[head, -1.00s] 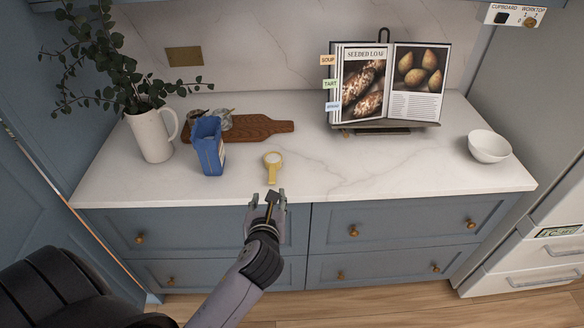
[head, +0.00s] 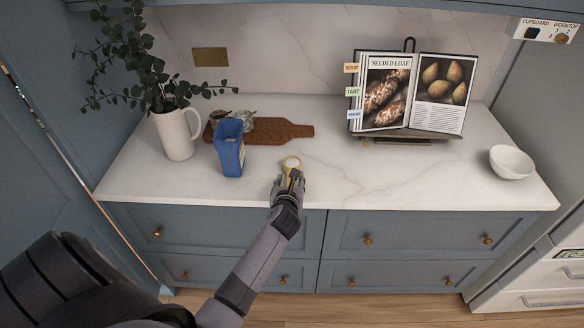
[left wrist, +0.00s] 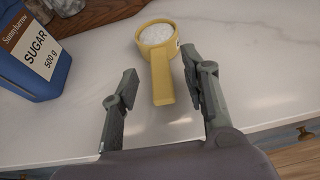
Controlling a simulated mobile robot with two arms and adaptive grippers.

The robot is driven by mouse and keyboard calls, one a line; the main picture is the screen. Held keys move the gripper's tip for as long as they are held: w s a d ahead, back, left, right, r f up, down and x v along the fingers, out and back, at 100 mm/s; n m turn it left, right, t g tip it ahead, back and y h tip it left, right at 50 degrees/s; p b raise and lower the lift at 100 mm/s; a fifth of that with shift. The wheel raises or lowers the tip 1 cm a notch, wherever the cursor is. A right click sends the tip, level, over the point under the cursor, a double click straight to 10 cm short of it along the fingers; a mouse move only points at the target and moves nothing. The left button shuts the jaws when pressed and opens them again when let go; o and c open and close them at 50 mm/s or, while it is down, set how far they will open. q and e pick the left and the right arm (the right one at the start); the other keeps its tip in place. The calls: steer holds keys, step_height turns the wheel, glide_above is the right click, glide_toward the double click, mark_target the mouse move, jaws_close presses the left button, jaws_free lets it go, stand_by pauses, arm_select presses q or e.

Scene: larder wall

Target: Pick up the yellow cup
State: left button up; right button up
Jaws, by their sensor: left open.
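The yellow cup (left wrist: 161,74) is a small measuring cup with a flat handle, filled with white powder. It sits upright on the worktop, its handle pointing toward me. In the head view the cup (head: 291,162) shows just beyond my left gripper (head: 289,182), which hides most of the handle. In the left wrist view my left gripper (left wrist: 160,96) is open, with one finger on each side of the handle's line and the handle's end between the fingertips. I see no contact. My right gripper is not in view.
A blue sugar packet (head: 229,149) stands left of the cup, with a wooden board (head: 281,131) and jars behind. A white jug (head: 176,136) with leafy stems stands further left. A cookbook on a stand (head: 408,92) and a white bowl (head: 511,162) are to the right. The worktop's middle is clear.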

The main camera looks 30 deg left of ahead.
arm_select(q)
steer(key=shift+x, duration=1.2)
steer(key=shift+s, duration=0.1)
steer(key=shift+c, duration=0.6)
jaws_close()
